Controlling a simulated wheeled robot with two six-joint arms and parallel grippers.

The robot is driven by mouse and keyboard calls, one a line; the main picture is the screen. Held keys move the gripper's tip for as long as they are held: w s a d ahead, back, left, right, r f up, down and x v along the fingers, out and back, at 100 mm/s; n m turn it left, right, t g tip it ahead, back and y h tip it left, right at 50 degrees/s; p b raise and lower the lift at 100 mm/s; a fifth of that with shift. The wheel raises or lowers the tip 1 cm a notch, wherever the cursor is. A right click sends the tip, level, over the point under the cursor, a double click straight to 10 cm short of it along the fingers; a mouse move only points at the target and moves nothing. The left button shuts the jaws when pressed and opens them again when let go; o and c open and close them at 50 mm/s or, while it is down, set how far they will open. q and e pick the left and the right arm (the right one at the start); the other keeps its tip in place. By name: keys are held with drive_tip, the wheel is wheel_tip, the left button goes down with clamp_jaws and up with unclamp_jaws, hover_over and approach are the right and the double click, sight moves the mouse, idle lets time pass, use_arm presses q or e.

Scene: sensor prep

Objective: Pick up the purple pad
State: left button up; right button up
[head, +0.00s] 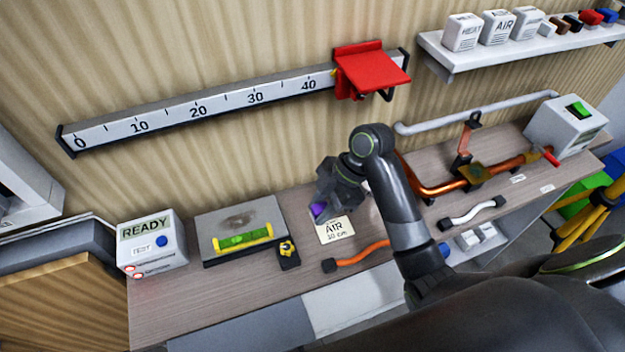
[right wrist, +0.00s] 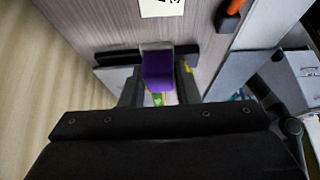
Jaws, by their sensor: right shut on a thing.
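The purple pad (right wrist: 157,72) is a small purple block between the fingers of my right gripper (right wrist: 158,85) in the right wrist view. My right gripper is shut on the pad. I cannot tell whether the pad still touches the bench. My left gripper is in neither view.
A grey plate with a green level (head: 243,240) and the READY box (head: 150,243) stand to the left. An orange-sleeved cable (head: 362,254) and copper pipe (head: 440,190) lie to the right.

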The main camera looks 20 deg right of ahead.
drive_tip(key=s+p, duration=0.2)
drive_tip(key=s, duration=1)
drive_tip(key=shift+d+p, duration=0.2)
drive_tip(key=shift+p, duration=0.15)
